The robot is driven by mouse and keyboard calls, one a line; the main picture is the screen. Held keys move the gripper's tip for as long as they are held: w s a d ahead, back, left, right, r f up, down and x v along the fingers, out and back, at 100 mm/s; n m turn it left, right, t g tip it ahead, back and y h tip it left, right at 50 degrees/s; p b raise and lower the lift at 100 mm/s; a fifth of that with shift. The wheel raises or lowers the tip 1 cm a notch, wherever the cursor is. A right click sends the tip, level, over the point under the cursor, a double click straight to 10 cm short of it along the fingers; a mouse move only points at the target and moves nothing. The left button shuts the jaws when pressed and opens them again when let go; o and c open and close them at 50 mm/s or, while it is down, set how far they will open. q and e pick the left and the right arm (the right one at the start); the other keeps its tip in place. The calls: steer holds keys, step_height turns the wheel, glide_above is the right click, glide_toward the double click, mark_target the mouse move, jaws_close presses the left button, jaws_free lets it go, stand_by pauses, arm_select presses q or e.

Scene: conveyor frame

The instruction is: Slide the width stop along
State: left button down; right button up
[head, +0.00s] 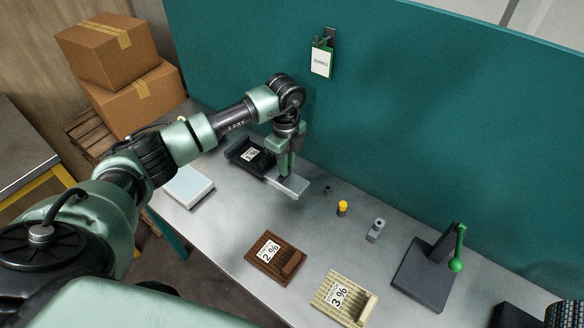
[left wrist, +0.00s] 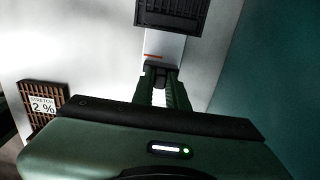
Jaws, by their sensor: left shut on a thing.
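My left gripper (head: 286,170) points down over a pale grey bar (head: 296,188) that sticks out from a black fixture with a label (head: 243,153). In the left wrist view, its fingers (left wrist: 161,84) are shut on a small dark block, which I take to be the width stop (left wrist: 157,71). The block sits across the pale bar (left wrist: 164,48), close to an orange line on it. The black ribbed fixture (left wrist: 172,14) is at the bar's far end. In the head view the fingers hide the block. My right gripper is not in view.
A brown slatted block marked 2 % (head: 276,258) and a cream one marked 3 % (head: 345,298) lie in front. A yellow-topped piece (head: 342,208), a grey piece (head: 376,230) and a green-handled stand (head: 428,270) are to the right. A teal wall (head: 420,120) closes the back.

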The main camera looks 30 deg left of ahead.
arm_select(q)
steer(key=shift+w+a+r+b, duration=0.1)
steer(key=shift+w+a+b, duration=0.1)
steer(key=shift+a, duration=0.75)
steer(key=shift+w+a+b, duration=0.15)
steer(key=shift+w+a, duration=0.05)
steer(key=shift+a, duration=1.4)
steer(key=c, duration=1.3)
jaws_free()
